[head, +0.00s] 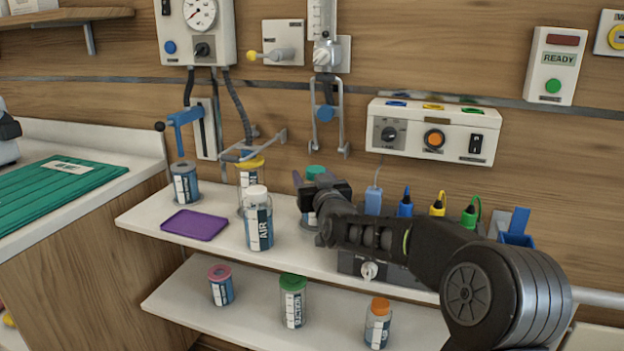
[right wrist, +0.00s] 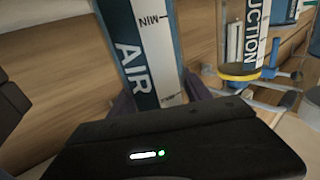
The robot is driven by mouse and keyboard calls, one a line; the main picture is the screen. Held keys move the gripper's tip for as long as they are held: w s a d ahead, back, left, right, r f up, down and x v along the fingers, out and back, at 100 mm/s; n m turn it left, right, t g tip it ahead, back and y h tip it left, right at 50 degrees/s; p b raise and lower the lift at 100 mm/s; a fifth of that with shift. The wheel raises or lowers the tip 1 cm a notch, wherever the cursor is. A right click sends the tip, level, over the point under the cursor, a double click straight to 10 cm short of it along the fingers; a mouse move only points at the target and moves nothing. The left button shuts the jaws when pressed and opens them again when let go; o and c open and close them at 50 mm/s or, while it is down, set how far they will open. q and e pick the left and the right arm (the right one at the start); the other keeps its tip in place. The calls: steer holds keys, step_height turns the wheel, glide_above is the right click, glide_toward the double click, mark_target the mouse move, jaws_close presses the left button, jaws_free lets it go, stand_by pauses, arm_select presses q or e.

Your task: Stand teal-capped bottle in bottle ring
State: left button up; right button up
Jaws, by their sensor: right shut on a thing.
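The teal-capped bottle (head: 316,172) is at the right part of the upper shelf in the head view, largely hidden behind my right gripper (head: 303,185). My right gripper is shut on it. The right wrist view shows the held bottle's blue and white AIR label (right wrist: 145,55) between purple fingers; its cap is out of that view. I cannot tell whether its base touches the shelf. A grey wire bracket (head: 272,142) reaches from the wall around a yellow-lidded jar (head: 250,165); I cannot make out an empty bottle ring. My left gripper is not in view.
A white-capped AIR bottle (head: 258,225) stands left of my gripper, beside a purple tray (head: 194,225). A grey-lidded jar (head: 185,185) stands behind the tray. Several coloured plugs stand to the right. The lower shelf (head: 255,315) holds pink-, green- and orange-capped bottles.

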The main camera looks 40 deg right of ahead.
steer(key=shift+b, duration=0.55)
stand_by(1.4)
steer(key=shift+f+b, duration=0.3)
steer(key=shift+b, duration=0.1)
steer(key=shift+f, duration=0.4)
stand_by(0.3)
steer(key=shift+f, duration=0.1)
steer(key=shift+f+b, duration=0.2)
steer(key=shift+b, duration=0.35)
steer(key=shift+s+f+b, duration=0.15)
steer(key=shift+f+b, duration=0.4)
steer(key=shift+b, duration=0.05)
stand_by(1.2)
steer(key=shift+r, duration=0.1)
steer(key=shift+d+r+p, duration=0.1)
steer(key=shift+r+p, duration=0.9)
steer(key=shift+r, duration=0.6)
